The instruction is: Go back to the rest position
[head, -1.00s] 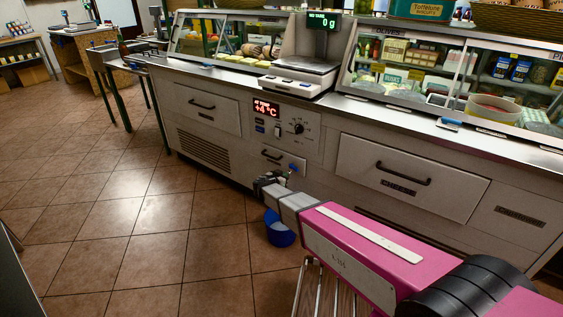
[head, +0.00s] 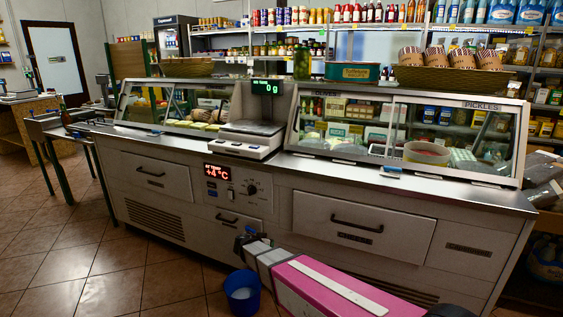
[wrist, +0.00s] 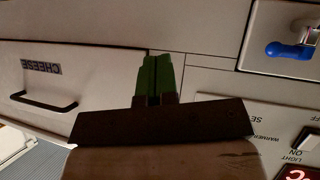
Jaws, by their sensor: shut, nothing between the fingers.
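My gripper (head: 245,238) is at the end of my pink and grey arm, low in front of the white counter (head: 168,181). In the wrist view its green fingers (wrist: 156,76) are pressed together with nothing between them. A blue-handled tap (wrist: 288,50) shows on the counter front at the upper right of the wrist view, apart from the fingers. A drawer marked CHEESE (wrist: 45,85) with a dark handle is on the left of that view.
A blue bucket (head: 242,294) stands on the tiled floor just below my gripper. A scale (head: 250,135) and glass display cases (head: 400,125) sit on the counter. Stocked shelves are behind it. Open floor (head: 60,260) lies to the left.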

